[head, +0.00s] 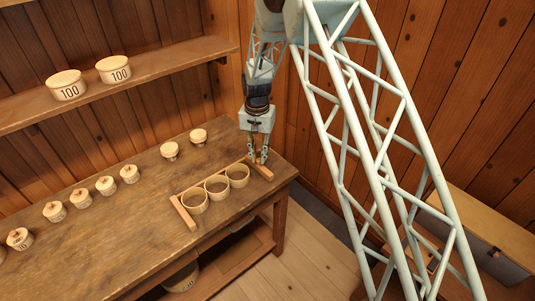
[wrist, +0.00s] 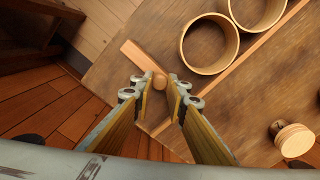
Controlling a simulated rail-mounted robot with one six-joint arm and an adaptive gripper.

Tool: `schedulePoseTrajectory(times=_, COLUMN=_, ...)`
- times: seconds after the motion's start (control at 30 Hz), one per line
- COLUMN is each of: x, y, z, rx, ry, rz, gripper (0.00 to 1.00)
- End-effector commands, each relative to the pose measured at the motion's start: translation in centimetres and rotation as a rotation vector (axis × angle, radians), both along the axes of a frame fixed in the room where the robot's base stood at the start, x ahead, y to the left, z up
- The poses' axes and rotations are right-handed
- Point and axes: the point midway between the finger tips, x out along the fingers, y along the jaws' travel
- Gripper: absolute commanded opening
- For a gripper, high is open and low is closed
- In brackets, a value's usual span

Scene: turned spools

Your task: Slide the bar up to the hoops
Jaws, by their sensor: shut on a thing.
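The bar (head: 183,213) is a pale wooden piece on the table, with a long thin strip behind the hoops and a short crosspiece at each end. Three open, round wooden hoops stand in a row in front of the strip: left (head: 195,201), middle (head: 217,188) and right (head: 238,176). Two hoops show in the wrist view, close beside the strip (wrist: 262,52); I cannot tell whether they touch it. My gripper (head: 258,161) is low at the bar's right end. In the wrist view my gripper (wrist: 158,90) is shut on a round knob (wrist: 159,81) by the crosspiece (wrist: 138,58).
Several lidded spools (head: 106,186) line the table's left side, and two (head: 169,151) stand behind the bar. Two tubs marked 100 (head: 67,85) sit on a wall shelf (head: 150,77). The table's front edge lies close to the hoops. The table (head: 130,240) is clear left of the bar.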

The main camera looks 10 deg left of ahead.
Motion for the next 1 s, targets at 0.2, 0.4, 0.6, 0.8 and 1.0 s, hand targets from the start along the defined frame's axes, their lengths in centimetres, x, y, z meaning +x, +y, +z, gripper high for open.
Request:
schedulePoseTrajectory(times=0.2, x=-2.0, y=2.0, z=0.0, rx=0.001, ry=-0.001, rz=0.001, gripper=0.0)
schedulePoseTrajectory(times=0.4, x=-2.4, y=2.3, z=0.1, rx=0.001, ry=-0.002, rz=-0.001, gripper=0.0)
schedulePoseTrajectory(times=0.6, x=-2.3, y=2.3, z=0.1, rx=0.001, ry=-0.002, rz=0.0, gripper=0.15)
schedulePoseTrajectory(times=0.8, x=-2.4, y=2.3, z=0.1, rx=0.001, ry=-0.001, rz=0.0, gripper=0.28)
schedulePoseTrajectory(times=1.0, x=-2.4, y=2.3, z=0.0, rx=0.0, ry=-0.001, rz=0.0, gripper=0.28)
